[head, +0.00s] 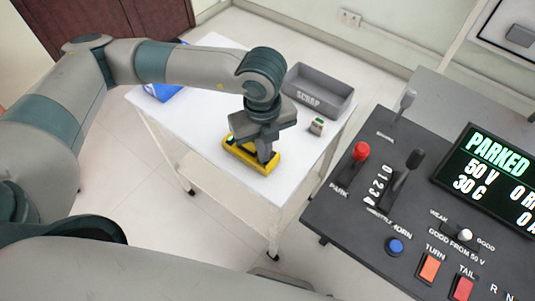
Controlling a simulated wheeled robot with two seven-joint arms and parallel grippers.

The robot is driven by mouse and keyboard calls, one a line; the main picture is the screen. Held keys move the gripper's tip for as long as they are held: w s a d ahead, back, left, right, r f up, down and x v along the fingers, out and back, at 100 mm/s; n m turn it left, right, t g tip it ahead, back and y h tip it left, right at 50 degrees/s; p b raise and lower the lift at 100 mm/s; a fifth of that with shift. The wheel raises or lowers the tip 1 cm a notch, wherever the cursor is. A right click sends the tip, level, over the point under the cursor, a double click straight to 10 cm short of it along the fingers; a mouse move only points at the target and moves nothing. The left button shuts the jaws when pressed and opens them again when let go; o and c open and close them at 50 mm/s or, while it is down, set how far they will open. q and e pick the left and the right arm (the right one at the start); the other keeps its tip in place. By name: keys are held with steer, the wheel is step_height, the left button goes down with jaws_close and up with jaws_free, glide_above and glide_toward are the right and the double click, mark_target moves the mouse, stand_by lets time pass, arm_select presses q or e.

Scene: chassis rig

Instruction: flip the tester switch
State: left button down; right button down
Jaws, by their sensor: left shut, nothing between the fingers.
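A yellow device (262,164) with a dark top and a bit of green lies on the white table, which I take to be the tester. My left gripper (266,158) points down right over it, with its fingers shut at or just above its top. I cannot tell if the fingertips touch it. The gripper hides most of the device's middle, and no switch on it can be made out. My right gripper is not in view.
A dark control panel (335,222) with levers, buttons and a PARKED display (497,165) fills the right.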

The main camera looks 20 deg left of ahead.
arm_select(q)
step_height(320, 180, up, 7)
steer(key=p, duration=0.3)
stand_by(0.8)
steer(key=shift+f, duration=0.1)
stand_by(0.4)
